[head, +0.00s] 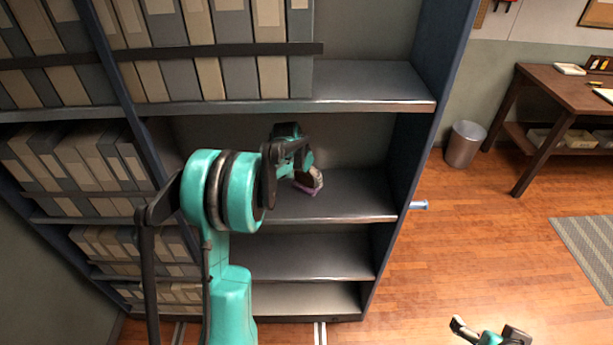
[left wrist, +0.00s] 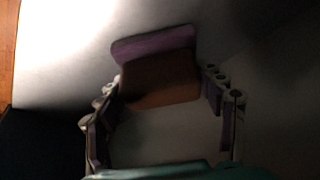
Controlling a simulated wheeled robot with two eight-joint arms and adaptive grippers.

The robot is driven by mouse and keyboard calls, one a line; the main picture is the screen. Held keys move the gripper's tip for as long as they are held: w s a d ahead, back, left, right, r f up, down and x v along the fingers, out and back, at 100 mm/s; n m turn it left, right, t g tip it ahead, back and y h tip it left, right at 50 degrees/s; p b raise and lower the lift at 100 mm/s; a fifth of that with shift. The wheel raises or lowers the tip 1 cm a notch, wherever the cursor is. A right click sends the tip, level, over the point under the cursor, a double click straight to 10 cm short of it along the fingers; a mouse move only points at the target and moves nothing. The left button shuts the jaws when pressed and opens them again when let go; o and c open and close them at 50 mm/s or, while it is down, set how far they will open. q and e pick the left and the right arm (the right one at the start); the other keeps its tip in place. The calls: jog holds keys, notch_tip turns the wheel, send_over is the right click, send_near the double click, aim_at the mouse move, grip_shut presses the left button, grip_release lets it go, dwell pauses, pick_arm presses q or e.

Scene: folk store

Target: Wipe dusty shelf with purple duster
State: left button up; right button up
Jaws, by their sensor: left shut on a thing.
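The duster (head: 309,185) has a brown back and a purple pad. My left gripper (head: 303,168) is shut on it, inside the right bay of the bookcase, over the middle shelf (head: 350,200). In the left wrist view the duster (left wrist: 158,82) sits between the fingers of the left gripper (left wrist: 163,88), with a grey surface behind it. I cannot tell whether the pad touches the shelf, and dust is not clearly visible. My right gripper (head: 488,332) is at the bottom edge, away from the bookcase, with its fingers apart and empty.
Binders (head: 200,50) fill the left bays and part of the top shelf (head: 370,85). The lower shelf (head: 330,255) is bare. The blue bookcase side (head: 415,130) bounds the bay. A metal bin (head: 464,145) and wooden desk (head: 530,110) stand right. Wooden floor is clear between.

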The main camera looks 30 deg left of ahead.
aim_at(295, 183)
pick_arm(q)
jog(key=shift+s+a, duration=0.1)
jog(key=shift+s+a+r, duration=0.1)
jog(key=shift+s+a, duration=0.35)
jog(key=shift+a, duration=0.3)
jog(key=shift+s+a, duration=0.45)
jog(key=shift+a, duration=0.3)
jog(key=shift+s+a, duration=0.1)
jog(key=shift+f, duration=0.2)
jog(key=shift+w+d+b, duration=0.2)
jog(key=shift+w+d, duration=0.3)
jog(key=shift+d, duration=0.4)
jog(key=shift+w+d+b, duration=0.2)
jog(key=shift+w+d, duration=0.25)
jog(key=shift+d, duration=0.45)
jog(key=shift+f, duration=0.1)
jog(key=shift+w+r+p, duration=0.15)
jog(key=shift+r+p, duration=0.3)
jog(key=shift+r, duration=0.05)
jog(key=shift+a+r+p, duration=0.1)
jog(key=shift+r+p, duration=1.45)
jog(key=shift+r, duration=0.95)
